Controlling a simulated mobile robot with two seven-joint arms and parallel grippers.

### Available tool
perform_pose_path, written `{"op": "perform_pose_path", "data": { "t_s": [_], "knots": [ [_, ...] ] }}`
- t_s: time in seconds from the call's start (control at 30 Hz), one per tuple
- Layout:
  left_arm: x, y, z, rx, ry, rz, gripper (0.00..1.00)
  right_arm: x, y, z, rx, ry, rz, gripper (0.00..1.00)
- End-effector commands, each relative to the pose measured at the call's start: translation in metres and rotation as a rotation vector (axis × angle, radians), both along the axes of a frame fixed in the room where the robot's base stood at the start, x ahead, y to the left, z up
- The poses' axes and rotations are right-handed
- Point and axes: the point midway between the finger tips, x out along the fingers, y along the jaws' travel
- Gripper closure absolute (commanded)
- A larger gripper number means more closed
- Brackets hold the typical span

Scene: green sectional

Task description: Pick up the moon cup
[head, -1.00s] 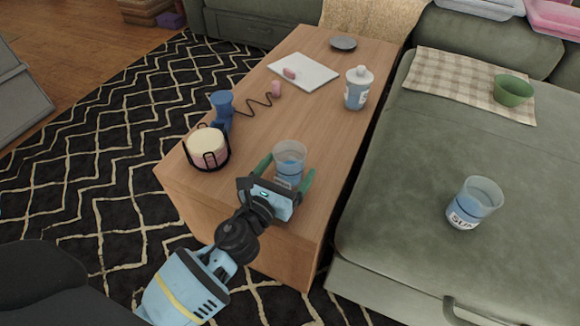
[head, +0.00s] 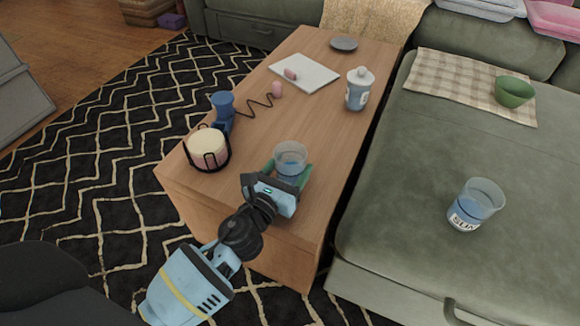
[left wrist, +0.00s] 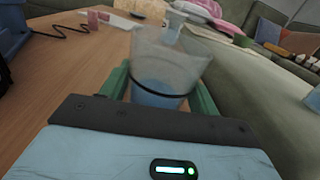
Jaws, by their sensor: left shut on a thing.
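A clear cup with blue lower part (head: 291,154) stands on the wooden coffee table (head: 240,140) near its front right edge. My left gripper (head: 288,172) is shut on this cup, a green finger on each side. The cup also shows in the left wrist view (left wrist: 165,70) between the green fingers, with a dark band around it. No label is readable on it, so I cannot confirm that it is the moon cup. A similar cup lettered "SUN" (head: 474,205) stands on the green sofa seat (head: 400,200). My right gripper is not in view.
A candle in a black holder (head: 208,149) and a blue object with a coiled cord (head: 222,108) stand left of the held cup. A bottle (head: 359,89), a white board (head: 304,72) and a grey plate (head: 344,43) are farther back. A green bowl (head: 514,91) is on the sofa.

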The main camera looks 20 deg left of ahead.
Motion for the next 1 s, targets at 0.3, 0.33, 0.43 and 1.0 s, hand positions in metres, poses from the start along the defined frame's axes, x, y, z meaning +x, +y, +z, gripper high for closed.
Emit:
{"op": "perform_pose_path", "data": {
  "t_s": [0.3,0.33,0.43,1.0],
  "knots": [
    [0.000,0.000,0.017,0.000,-0.003,0.000,0.64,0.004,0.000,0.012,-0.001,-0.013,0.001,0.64],
    [0.000,0.000,0.020,0.000,-0.003,0.000,0.64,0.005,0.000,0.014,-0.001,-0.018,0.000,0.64],
    [0.000,0.000,0.031,0.000,-0.004,-0.001,0.64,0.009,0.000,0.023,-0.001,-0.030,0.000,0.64],
    [-0.103,0.019,0.044,0.000,0.003,0.001,0.64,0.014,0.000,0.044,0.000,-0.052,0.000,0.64]
  ]
}}
